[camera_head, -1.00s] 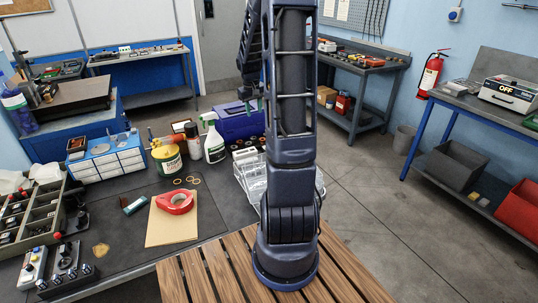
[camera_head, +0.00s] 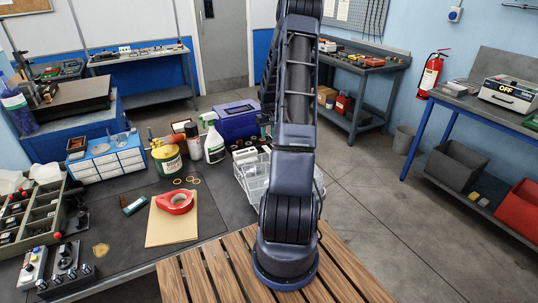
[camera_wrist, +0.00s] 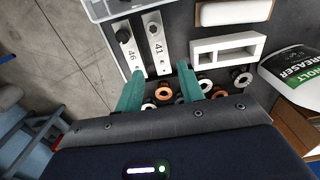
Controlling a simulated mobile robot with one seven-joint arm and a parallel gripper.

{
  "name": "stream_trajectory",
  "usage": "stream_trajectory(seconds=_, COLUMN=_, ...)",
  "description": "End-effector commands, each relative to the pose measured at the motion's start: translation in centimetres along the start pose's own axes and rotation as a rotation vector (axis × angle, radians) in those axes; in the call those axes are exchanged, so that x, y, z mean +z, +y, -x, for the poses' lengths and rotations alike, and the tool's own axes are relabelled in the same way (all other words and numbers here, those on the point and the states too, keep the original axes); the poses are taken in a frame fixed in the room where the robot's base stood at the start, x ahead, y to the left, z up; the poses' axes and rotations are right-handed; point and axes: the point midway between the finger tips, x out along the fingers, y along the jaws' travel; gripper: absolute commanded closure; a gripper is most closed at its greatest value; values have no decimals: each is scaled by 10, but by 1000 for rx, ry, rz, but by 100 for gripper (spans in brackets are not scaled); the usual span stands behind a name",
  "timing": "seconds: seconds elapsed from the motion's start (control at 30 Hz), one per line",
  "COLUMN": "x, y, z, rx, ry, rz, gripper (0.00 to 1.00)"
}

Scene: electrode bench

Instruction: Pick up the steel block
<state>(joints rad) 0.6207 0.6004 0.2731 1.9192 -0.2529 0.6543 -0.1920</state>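No piece in view is plainly marked as the steel block, and I cannot tell for sure which it is. In the wrist view two pale grey bars with dark round knobs, one marked 46 (camera_wrist: 132,50) and one marked 41 (camera_wrist: 156,45), lie side by side beyond the fingertips. In the head view my arm hides the gripper.
Several rings (camera_wrist: 205,86) lie by the right finger. A degreaser bottle (camera_wrist: 294,74) is at the right; in the head view the spray bottle (camera_head: 214,145) stands near a purple box (camera_head: 238,120). A wire basket (camera_head: 252,177) is beside my arm.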

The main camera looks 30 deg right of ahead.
Motion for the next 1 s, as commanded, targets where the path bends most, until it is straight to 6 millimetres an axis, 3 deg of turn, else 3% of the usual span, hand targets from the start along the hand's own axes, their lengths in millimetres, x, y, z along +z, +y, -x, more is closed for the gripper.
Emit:
stream_trajectory(seconds=0.3, x=1, y=0, z=-43, rx=-1, ry=-2, rz=0, gripper=62)
stream_trajectory(seconds=0.53, x=4, y=0, z=-56, rx=-1, ry=-3, rz=-1, gripper=62)
stream_trajectory(seconds=0.8, x=7, y=2, z=-91, rx=-1, ry=-2, rz=0, gripper=62)
stream_trajectory(seconds=1.0, x=7, y=2, z=-97, rx=0, ry=0, rz=-1, gripper=62)
